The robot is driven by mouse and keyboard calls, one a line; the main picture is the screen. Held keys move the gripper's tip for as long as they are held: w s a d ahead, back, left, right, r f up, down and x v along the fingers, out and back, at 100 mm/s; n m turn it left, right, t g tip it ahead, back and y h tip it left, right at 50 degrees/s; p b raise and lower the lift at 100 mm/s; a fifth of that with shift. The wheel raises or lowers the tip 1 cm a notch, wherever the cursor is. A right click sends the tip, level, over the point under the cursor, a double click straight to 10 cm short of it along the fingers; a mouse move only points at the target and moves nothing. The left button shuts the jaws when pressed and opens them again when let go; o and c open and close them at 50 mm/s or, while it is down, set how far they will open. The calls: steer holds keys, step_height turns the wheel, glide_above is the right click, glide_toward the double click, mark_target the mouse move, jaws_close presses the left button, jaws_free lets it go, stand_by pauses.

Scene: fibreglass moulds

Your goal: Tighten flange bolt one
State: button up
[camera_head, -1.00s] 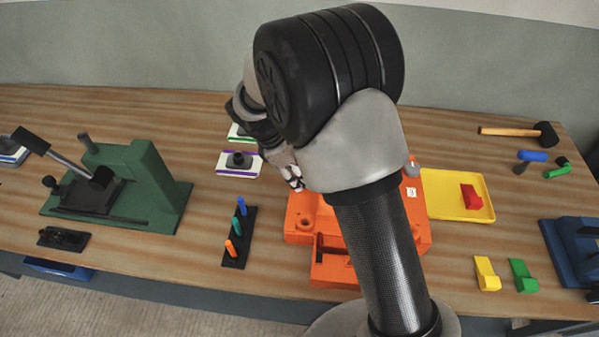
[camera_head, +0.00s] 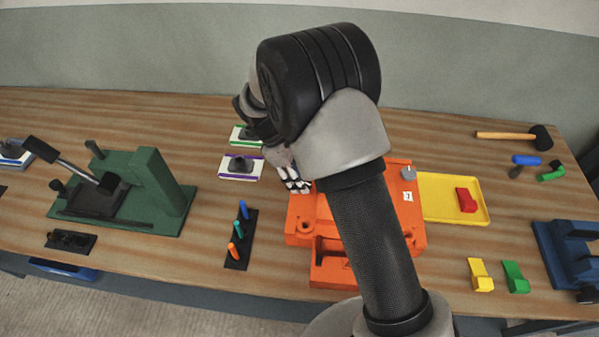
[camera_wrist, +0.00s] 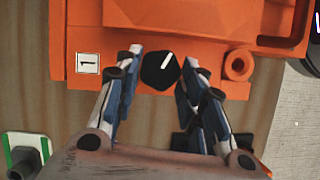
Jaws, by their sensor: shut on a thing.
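The orange mould (camera_head: 330,273) stands on the wooden bench, partly behind my arm in the head view. In the wrist view its orange flange (camera_wrist: 200,22) fills the top. Flange bolt one (camera_wrist: 158,74) is a black six-sided head with a white line across it, at the flange edge beside a white label "1" (camera_wrist: 88,63). My gripper (camera_wrist: 163,60) has a finger on each side of this head and is shut on it. In the head view my gripper (camera_head: 299,186) is at the mould's left edge, and the bolt is hidden there.
A black rack (camera_head: 236,262) with several coloured pegs stands left of the mould. White blocks with purple (camera_head: 228,174) and green trim lie beyond it. A green fixture (camera_head: 165,190) is further left. A yellow tray (camera_head: 440,212) is at the right.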

steer(key=m, duration=0.1)
steer(key=m+g+p, duration=0.1)
steer(key=m, duration=0.1)
steer(key=m+y+p, duration=0.1)
steer(key=shift+w+d+r+m+g, duration=0.1)
steer(key=shift+w+d+m+g, duration=0.05)
steer(key=shift+w+m+g, duration=0.2)
steer(key=m+y+p, duration=0.1)
steer(key=m, duration=0.2)
steer(key=shift+d+m+g, duration=0.15)
steer(key=shift+m+g, duration=0.2)
steer(key=m+y, duration=0.1)
steer(key=m, duration=0.1)
steer(key=m+p, duration=0.1)
steer(key=m, duration=0.1)
steer(key=shift+w+d+g+y, duration=0.1)
steer(key=shift+d+g+y, duration=0.1)
steer(key=shift+g+y, duration=0.15)
steer(key=shift+d+m+y+p, duration=0.2)
steer(key=shift+m+y+p, duration=0.45)
steer(key=shift+m, duration=1.45)
steer(key=o, duration=1)
steer(key=shift+o, duration=0.2)
steer(key=v, duration=0.7)
steer(key=shift+r, duration=0.4)
